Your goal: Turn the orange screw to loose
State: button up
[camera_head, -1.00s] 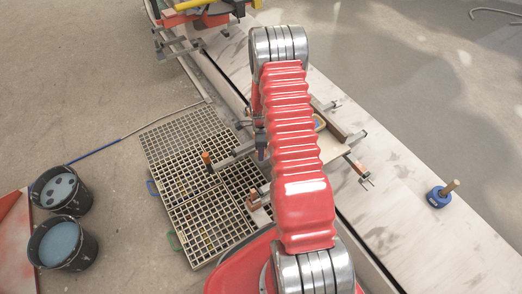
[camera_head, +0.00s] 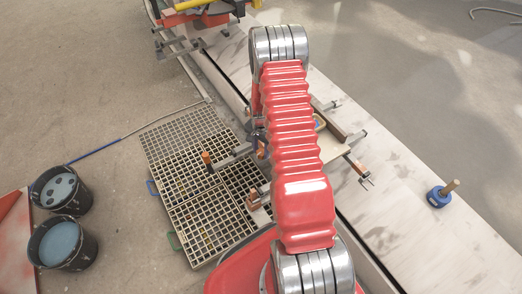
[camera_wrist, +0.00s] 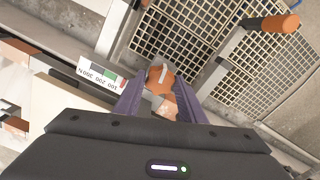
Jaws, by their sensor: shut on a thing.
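The orange screw (camera_wrist: 162,80) shows in the wrist view as a round orange head with a pale stripe across it. The two purple fingers of my gripper (camera_wrist: 158,98) stand on either side of it and are shut on it. A gauge strip (camera_wrist: 101,75) with green and red fields and numbers in N lies just left of the screw. In the head view my red arm hides most of the gripper and the held screw.
Another clamp with an orange handle (camera_wrist: 280,22) reaches over the floor grating (camera_head: 190,130). More orange-handled clamps (camera_head: 358,168) grip the bench. Two buckets (camera_head: 60,243) stand left. A blue round tool with a wooden handle (camera_head: 438,196) lies on the pale slab at right.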

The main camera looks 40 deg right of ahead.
aim_at(261, 152)
jog(key=n, duration=0.4)
jog(key=shift+n, duration=0.3)
jog(key=n, duration=0.3)
jog(key=shift+n, duration=0.4)
jog(key=n, duration=0.3)
jog(key=shift+d+n, duration=0.1)
jog(key=shift+n, duration=2.1)
jog(key=o, duration=1)
jog(key=shift+o, duration=0.2)
jog(key=shift+r, duration=0.2)
notch_tip(261, 152, up, 13)
jog(key=shift+r, duration=0.2)
